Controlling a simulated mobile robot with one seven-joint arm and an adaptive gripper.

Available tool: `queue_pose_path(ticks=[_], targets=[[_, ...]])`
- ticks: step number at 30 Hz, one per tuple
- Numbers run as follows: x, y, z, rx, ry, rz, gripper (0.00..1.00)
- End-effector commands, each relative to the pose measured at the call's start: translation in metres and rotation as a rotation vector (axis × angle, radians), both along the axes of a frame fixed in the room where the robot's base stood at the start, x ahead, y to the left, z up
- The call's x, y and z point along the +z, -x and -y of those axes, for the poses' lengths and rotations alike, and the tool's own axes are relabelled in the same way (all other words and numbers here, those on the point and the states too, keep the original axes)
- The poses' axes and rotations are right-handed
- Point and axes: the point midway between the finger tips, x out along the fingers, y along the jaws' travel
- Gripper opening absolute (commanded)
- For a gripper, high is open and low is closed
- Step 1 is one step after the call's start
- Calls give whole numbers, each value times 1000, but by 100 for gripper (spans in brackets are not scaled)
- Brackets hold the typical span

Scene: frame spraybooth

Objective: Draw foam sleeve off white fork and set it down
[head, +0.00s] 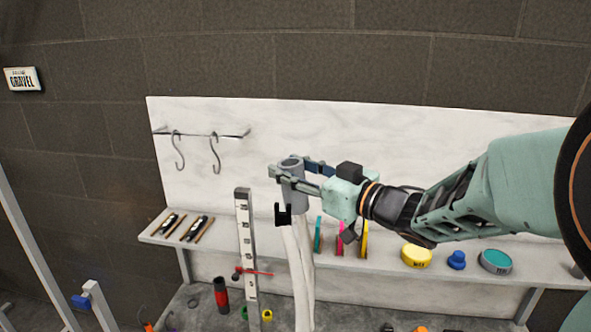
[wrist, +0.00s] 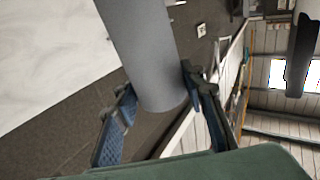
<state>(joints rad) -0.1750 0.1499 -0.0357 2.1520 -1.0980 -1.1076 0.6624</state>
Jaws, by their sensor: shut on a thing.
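The grey foam sleeve (head: 299,202) is an upright hollow tube with its open top end showing in the head view. The white fork (head: 301,265) rises below it as two pale prongs; the sleeve's lower end overlaps the fork's top in the picture. I cannot tell whether the sleeve is still around it. My gripper (head: 291,176) is shut on the sleeve near its top. In the wrist view the sleeve (wrist: 146,55) lies between the two blue-padded fingers (wrist: 157,88) and runs out of the frame at the top.
A grey shelf (head: 380,262) carries marker pens, upright coloured discs (head: 340,238), a yellow tin (head: 416,256), a blue knob (head: 456,260) and a teal-topped tin (head: 495,261). A marked upright post (head: 245,245) stands close left of the fork. Hooks (head: 214,155) hang from a rail.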

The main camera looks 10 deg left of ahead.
Motion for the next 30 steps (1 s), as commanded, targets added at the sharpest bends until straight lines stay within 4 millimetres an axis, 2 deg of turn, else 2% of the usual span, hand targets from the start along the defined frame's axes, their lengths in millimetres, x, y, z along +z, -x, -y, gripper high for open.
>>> queue_pose_path(ticks=[30], targets=[[35,-1,-3,-3,-1,3,10]])
